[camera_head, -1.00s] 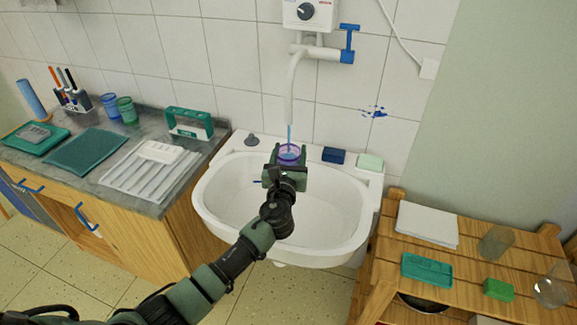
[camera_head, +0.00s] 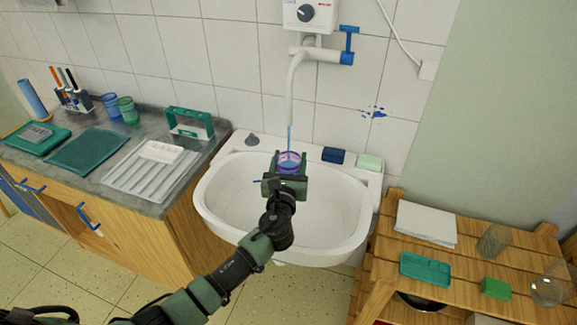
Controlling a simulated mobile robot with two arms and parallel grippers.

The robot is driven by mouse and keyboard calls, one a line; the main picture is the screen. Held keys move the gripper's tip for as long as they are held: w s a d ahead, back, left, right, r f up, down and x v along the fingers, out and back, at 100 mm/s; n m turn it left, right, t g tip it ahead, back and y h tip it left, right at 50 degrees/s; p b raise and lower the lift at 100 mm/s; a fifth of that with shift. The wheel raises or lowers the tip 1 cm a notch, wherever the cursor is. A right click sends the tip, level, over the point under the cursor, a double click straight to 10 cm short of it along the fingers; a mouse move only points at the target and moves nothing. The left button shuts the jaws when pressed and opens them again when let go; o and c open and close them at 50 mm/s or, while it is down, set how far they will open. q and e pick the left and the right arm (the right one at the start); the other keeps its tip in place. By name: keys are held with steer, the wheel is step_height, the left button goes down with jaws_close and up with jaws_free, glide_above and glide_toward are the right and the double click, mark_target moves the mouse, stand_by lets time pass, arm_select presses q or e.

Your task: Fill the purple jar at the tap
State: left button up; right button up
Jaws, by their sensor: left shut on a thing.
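The purple jar (camera_head: 290,158) is see-through and stands upright under the spout of the tap (camera_head: 292,90). A thin blue stream of water (camera_head: 289,138) runs from the spout down into the jar's mouth. My left gripper (camera_head: 286,176) is shut on the jar and holds it above the back part of the white sink (camera_head: 325,215). The gripper hides the jar's lower part, and the water level in it is hard to tell. The tap's blue lever (camera_head: 348,45) is at the right of the white mixer. My right gripper is not in view.
On the sink's back ledge are a grey stopper (camera_head: 252,140), a dark blue sponge (camera_head: 333,155) and a pale green soap (camera_head: 370,162). The left counter holds trays and cups (camera_head: 128,110). A wooden shelf (camera_head: 480,262) with glassware stands close at the right.

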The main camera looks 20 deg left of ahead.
mark_target(290, 169)
arm_select(q)
steer(key=shift+s+d+p, duration=0.3)
steer(key=shift+s, duration=0.7)
steer(key=shift+s+d+p, duration=0.3)
steer(key=shift+s, duration=0.65)
